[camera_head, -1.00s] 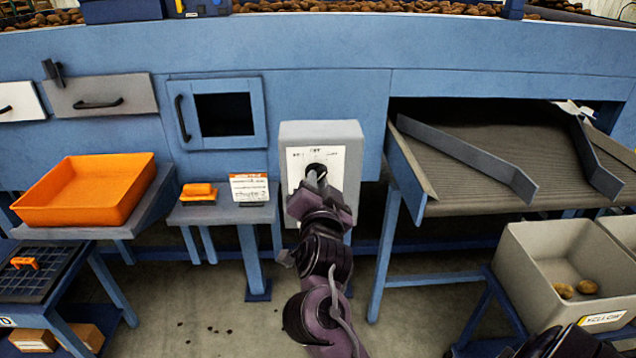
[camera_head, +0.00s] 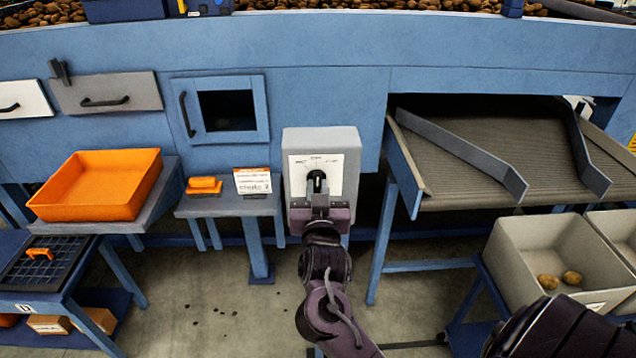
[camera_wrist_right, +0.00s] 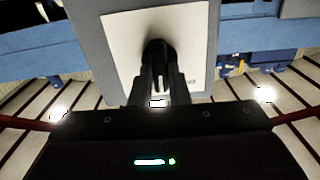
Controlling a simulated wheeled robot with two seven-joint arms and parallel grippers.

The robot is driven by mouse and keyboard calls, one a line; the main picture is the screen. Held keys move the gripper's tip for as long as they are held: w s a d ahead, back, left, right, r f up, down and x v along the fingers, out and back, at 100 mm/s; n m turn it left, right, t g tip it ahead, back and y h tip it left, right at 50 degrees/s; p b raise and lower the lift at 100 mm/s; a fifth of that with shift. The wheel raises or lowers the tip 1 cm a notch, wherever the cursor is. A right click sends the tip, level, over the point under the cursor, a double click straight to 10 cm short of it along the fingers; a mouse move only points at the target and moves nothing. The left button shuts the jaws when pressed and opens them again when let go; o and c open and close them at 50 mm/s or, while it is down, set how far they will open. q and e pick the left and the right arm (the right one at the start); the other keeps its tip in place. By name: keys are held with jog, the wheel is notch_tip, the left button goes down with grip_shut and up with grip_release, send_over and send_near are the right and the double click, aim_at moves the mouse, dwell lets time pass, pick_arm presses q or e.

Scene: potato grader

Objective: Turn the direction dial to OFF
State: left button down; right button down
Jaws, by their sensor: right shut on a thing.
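The direction dial (camera_head: 316,176) is a black knob on a white label plate (camera_head: 338,170), on the front of a grey box (camera_head: 349,140). The print on the plate is too small to read. My right gripper (camera_head: 317,190) comes up from below and is shut on the dial's grip. The right wrist view shows the dial (camera_wrist_right: 158,47) with the fingers (camera_wrist_right: 159,82) on it, and part of the dial is hidden by them. I cannot tell which marking the dial points to. My left gripper is not in view.
Left of the box, a small shelf (camera_head: 225,208) holds an orange-handled block (camera_head: 204,185) and a card (camera_head: 252,181). An orange tray (camera_head: 100,205) stands further left. At right are a conveyor chute (camera_head: 480,190) and a grey bin (camera_head: 520,258) with two potatoes.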

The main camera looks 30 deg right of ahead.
jog(key=shift+n, duration=0.3)
jog(key=c, duration=1.4)
grip_release()
jog(key=shift+w+d+f, duration=0.1)
jog(key=shift+w, duration=0.05)
jog(key=b+v, duration=0.2)
jog(key=v, duration=0.6)
jog(key=shift+w+b, duration=0.1)
jog(key=shift+b, duration=0.25)
